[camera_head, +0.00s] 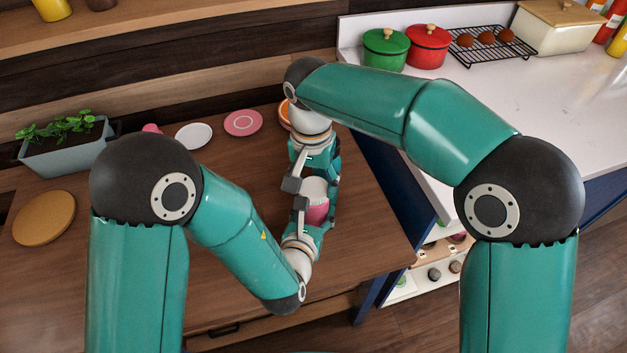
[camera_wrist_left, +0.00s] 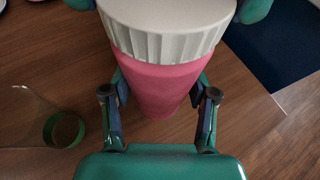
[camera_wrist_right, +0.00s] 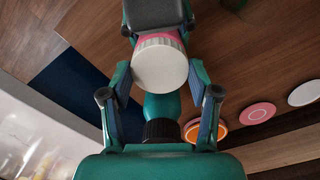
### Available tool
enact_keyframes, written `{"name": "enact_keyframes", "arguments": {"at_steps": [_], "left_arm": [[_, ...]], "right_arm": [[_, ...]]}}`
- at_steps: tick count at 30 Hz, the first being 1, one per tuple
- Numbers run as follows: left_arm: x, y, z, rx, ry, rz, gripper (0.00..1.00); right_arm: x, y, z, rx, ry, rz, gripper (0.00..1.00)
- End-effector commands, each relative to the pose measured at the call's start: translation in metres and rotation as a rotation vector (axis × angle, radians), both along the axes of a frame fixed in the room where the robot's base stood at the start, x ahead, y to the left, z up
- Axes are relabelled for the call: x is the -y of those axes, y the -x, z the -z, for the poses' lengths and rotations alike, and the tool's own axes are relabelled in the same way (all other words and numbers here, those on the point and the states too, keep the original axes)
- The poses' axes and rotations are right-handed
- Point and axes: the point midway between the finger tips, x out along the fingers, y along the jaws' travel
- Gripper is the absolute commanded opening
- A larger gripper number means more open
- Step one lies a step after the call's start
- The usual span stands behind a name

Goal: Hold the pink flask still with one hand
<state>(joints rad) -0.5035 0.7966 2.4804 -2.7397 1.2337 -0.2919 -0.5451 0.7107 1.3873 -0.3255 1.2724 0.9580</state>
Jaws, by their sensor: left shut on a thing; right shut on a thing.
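The pink flask (camera_head: 318,213) is upright, with a ribbed white lid (camera_head: 314,187) on top. Its pink body also shows in the left wrist view (camera_wrist_left: 158,88) below the lid (camera_wrist_left: 168,25). My left gripper (camera_head: 314,209) is shut on the pink body from the near side, one finger on each side. My right gripper (camera_head: 315,182) is shut at the white lid from the far side. In the right wrist view the lid (camera_wrist_right: 160,67) sits between my right fingers. My arms and fingers hide parts of the flask.
A planter (camera_head: 66,150), wooden disc (camera_head: 44,218), white plate (camera_head: 194,136) and pink plate (camera_head: 243,122) lie left. A clear, green-banded thing (camera_wrist_left: 65,129) stands beside the flask. Green (camera_head: 385,50) and red pots (camera_head: 428,47) stand on the right counter. The table's front left is clear.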

Motion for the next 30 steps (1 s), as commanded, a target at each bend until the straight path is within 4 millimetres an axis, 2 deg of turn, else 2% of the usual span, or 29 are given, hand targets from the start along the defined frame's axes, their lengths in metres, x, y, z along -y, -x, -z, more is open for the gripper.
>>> {"name": "enact_keyframes", "arguments": {"at_steps": [1, 18, 21, 24, 30], "left_arm": [[0.0069, 0.0, -0.0055, 0.019, -0.001, 0.023, 0.0], [0.0072, -0.0012, -0.0068, 0.023, 0.001, 0.022, 0.0], [0.0073, -0.0015, -0.007, 0.024, 0.001, 0.022, 0.0], [0.0073, -0.0017, -0.0071, 0.025, 0.001, 0.022, 0.0], [0.0073, -0.0018, -0.0073, 0.025, 0.002, 0.022, 0.0]], "right_arm": [[-0.0053, -0.0012, 0.0013, 0.005, -0.015, -0.097, 0.19], [-0.0052, 0.0031, 0.0008, -0.033, -0.039, -1.379, 0.19], [-0.0049, 0.0034, 0.0008, -0.038, -0.042, -1.56, 0.19], [-0.0046, 0.0037, 0.0009, -0.042, -0.044, -1.674, 0.19], [-0.0042, 0.0034, 0.0006, -0.042, -0.042, -1.68, 0.19]]}}
